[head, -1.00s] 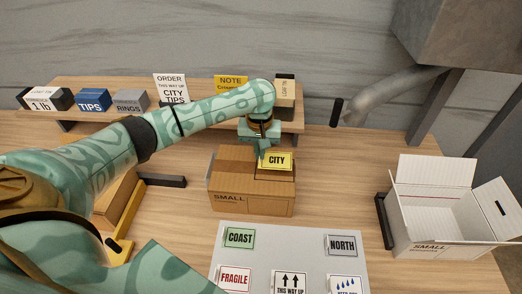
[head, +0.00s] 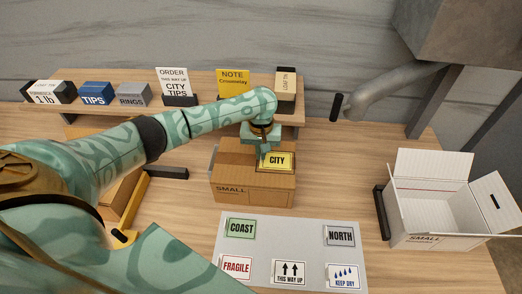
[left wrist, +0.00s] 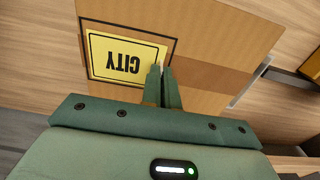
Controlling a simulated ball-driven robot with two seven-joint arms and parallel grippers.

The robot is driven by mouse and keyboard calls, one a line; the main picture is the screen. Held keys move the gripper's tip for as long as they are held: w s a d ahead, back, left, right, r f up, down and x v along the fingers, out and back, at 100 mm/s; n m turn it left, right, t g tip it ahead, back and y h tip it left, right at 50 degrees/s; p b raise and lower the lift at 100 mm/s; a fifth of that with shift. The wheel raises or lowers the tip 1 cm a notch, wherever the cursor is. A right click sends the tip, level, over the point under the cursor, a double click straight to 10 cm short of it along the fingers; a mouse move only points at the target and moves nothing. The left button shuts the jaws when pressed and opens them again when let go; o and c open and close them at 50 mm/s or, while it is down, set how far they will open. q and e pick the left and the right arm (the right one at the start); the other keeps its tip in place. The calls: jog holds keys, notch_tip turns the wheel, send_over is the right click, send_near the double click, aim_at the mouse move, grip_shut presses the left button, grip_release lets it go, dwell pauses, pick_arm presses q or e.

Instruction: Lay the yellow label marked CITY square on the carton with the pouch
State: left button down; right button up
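In the left wrist view the label (left wrist: 115,57) looks roughly parallel to that outline. My left gripper (head: 263,154) points down at the label's left edge; its fingers (left wrist: 161,72) are nearly together and appear to pinch that edge. The pouch cannot be made out clearly; a grey strip shows at the carton's left side. My right gripper is not in view.
A grey sheet (head: 268,240) with several other labels lies in front of the carton. An open white carton (head: 435,212) stands at the right. A shelf (head: 132,109) with boxes and signs runs behind. A yellow-and-black object (head: 129,212) lies at the left.

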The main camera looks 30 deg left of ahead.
pick_arm(q)
jog(key=shift+f+p, duration=0.25)
jog(key=shift+p, duration=0.1)
dwell(0.4)
jog(key=c, duration=1.6)
grip_release()
notch_tip(320, 180, up, 16)
jog(key=p, duration=0.5)
jog(key=shift+r, duration=0.15)
